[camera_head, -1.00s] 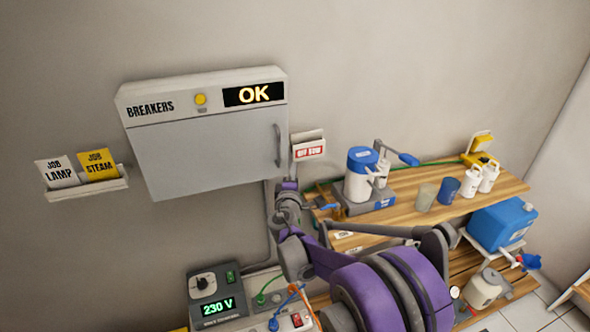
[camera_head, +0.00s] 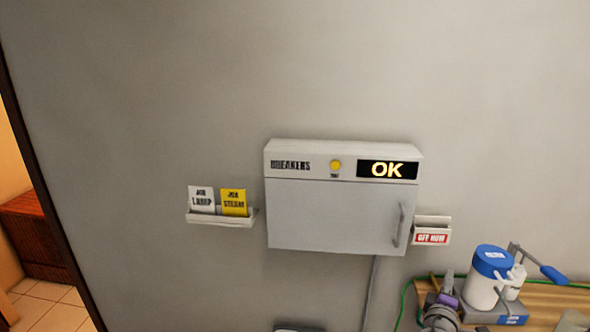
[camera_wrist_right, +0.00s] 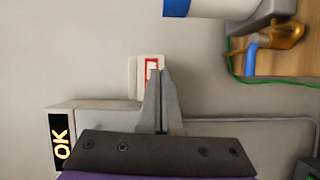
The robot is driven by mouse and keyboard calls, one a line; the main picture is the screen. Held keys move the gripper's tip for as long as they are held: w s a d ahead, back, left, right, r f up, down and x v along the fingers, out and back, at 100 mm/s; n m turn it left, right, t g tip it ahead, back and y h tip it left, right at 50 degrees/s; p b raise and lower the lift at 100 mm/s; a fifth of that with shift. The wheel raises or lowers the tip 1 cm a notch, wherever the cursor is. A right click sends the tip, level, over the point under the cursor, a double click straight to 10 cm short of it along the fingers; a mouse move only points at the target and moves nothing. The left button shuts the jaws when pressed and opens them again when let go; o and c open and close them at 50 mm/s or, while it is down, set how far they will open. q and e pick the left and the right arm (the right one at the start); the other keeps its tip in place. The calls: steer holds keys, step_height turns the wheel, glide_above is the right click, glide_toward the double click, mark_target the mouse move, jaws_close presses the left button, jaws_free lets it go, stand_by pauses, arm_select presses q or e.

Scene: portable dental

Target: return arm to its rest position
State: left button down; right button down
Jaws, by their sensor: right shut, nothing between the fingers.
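My right gripper (camera_head: 447,283) shows at the lower right in the head view, small and partly cut off by the bottom edge, in front of the wood shelf. In the right wrist view its two fingers (camera_wrist_right: 160,80) are closed together with nothing between them. They overlap the picture near the red-and-white label holder but hold nothing. My left gripper is in neither view.
The grey breaker box (camera_head: 335,215) has its door closed and reads OK. A blue-topped white device (camera_head: 487,285) stands on the wood shelf (camera_head: 560,297). The wall above is bare.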

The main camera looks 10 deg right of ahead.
steer(key=s+a+f+m+g+y, duration=0.2)
steer(key=s+a+f+m+y, duration=0.1)
steer(key=s+a, duration=0.5)
steer(key=s+a+f+m+g+y, duration=0.3)
steer(key=s+a+f, duration=0.3)
steer(key=a, duration=0.4)
steer(key=s+a+f+m+g+y, duration=0.3)
steer(key=s+a+f+y, duration=0.1)
steer(key=s+a, duration=0.5)
steer(key=shift+s+f+m+y, duration=0.15)
steer(key=shift+s+m+y, duration=0.15)
steer(key=shift+y, duration=0.3)
steer(key=shift+a, duration=0.1)
